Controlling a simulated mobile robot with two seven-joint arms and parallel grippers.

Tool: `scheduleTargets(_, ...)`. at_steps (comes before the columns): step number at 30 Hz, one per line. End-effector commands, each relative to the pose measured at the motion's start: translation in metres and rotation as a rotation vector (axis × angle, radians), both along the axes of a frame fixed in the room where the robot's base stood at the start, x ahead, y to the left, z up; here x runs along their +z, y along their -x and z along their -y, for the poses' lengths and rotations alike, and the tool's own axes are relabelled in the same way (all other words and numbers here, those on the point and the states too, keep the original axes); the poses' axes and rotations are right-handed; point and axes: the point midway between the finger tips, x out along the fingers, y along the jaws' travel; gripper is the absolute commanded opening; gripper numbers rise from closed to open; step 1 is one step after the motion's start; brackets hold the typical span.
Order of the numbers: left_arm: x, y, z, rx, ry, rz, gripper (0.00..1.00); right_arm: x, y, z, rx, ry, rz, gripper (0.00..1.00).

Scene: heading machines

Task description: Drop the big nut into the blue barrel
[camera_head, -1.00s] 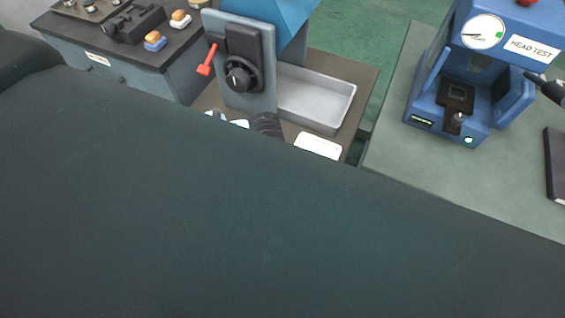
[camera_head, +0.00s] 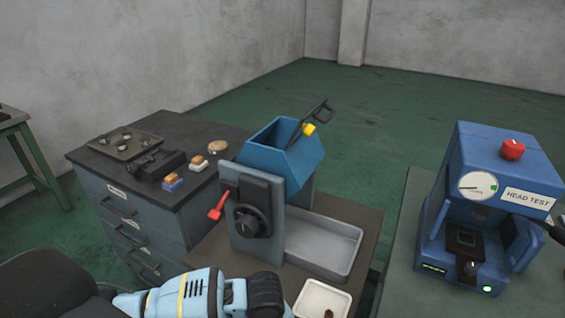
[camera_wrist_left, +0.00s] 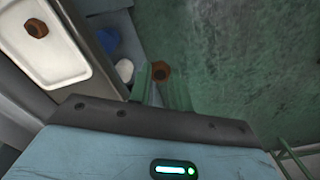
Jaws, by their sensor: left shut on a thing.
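The blue barrel (camera_head: 283,150) is an open, angular container tilted on top of the grey machine in the middle of the head view. My left arm comes in at the bottom of the head view, in front of the machine; its fingertips do not show there. In the left wrist view my left gripper (camera_wrist_left: 160,78) is shut on a brown nut (camera_wrist_left: 160,71), held above the green floor. Another brown nut (camera_wrist_left: 36,28) lies in the white tray (camera_wrist_left: 72,77), which also shows in the head view (camera_head: 302,301). My right gripper is not in view.
The machine has a red lever (camera_head: 217,207), a black dial and a grey metal tray (camera_head: 318,250) at its right. A black handle with a yellow part (camera_head: 309,129) rises by the barrel. A drawer cabinet (camera_head: 120,190) stands left, a blue head tester (camera_head: 487,210) right.

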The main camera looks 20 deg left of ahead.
Motion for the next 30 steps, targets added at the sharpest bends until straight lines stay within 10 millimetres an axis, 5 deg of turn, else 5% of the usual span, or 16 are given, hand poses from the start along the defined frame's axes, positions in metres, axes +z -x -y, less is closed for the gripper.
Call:
scheduleTargets(20,0.009,-0.006,-0.001,-0.039,0.003,0.004,0.0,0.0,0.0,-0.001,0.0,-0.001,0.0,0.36)
scheduleTargets(23,0.029,-0.019,-0.003,-0.133,0.004,0.013,0.0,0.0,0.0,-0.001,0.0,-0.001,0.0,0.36)
scheduleTargets(30,0.112,-0.053,-0.014,-0.533,0.006,0.021,0.0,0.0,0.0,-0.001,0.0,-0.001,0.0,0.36)
